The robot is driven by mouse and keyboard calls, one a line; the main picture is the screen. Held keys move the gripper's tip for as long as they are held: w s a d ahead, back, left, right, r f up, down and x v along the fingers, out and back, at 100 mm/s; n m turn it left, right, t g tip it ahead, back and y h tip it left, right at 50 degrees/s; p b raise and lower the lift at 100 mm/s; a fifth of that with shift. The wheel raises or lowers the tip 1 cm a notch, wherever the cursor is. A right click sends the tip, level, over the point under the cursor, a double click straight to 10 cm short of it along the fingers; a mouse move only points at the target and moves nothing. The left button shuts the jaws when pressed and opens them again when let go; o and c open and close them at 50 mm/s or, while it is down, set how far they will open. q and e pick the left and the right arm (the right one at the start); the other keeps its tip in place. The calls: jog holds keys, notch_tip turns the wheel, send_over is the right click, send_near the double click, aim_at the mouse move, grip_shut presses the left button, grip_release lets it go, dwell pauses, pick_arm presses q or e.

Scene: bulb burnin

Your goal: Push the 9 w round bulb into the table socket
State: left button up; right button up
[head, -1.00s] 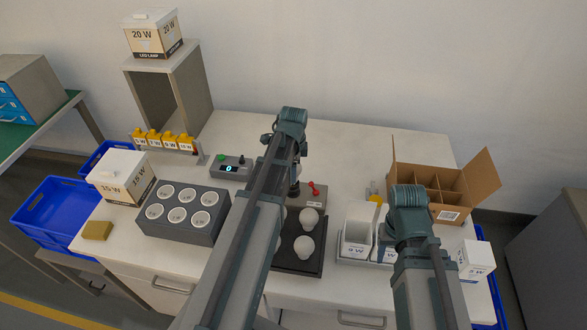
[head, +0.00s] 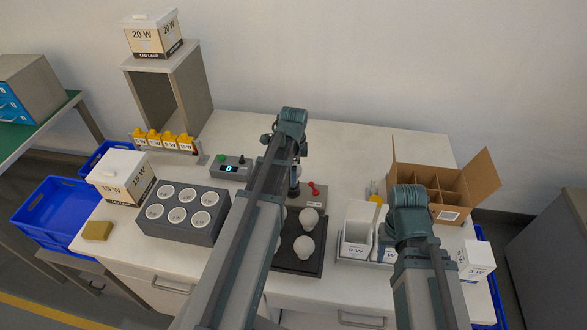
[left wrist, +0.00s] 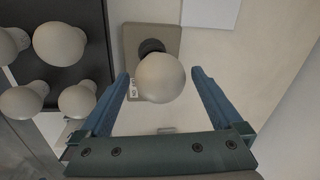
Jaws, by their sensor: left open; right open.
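A round white bulb (left wrist: 160,78) sits over the dark socket (left wrist: 152,46) on the beige socket plate (left wrist: 170,32) in the left wrist view. Its base is hidden under its globe, so I cannot tell how deep it sits. My left gripper (left wrist: 160,82) is open, with one blue finger on each side of the globe and a gap at each. In the head view my left arm covers this bulb; the socket plate (head: 314,205) with its red lever (head: 314,188) shows beside it. My right gripper (head: 390,236) is by the white bins, mostly hidden behind its own wrist.
More bulbs (head: 309,218) stand on a dark tray (head: 317,262), in front of the socket plate. White bins (head: 357,222), a divided carton (head: 480,178) and a small white box (head: 476,258) are right. A grey block with several cups (head: 208,230) is left.

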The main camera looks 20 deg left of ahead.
pick_arm(q)
notch_tip(320, 180, up, 13)
jog(key=s+p, duration=0.1)
jog(key=p, duration=1.1)
jog(key=shift+s+d, duration=0.3)
jog(key=shift+d, duration=0.05)
pick_arm(e)
notch_tip(320, 180, up, 13)
pick_arm(q)
jog(key=shift+s+f, duration=0.1)
jog(key=shift+f, duration=0.05)
pick_arm(e)
jog(key=shift+s+f, duration=0.1)
jog(key=shift+f, duration=0.1)
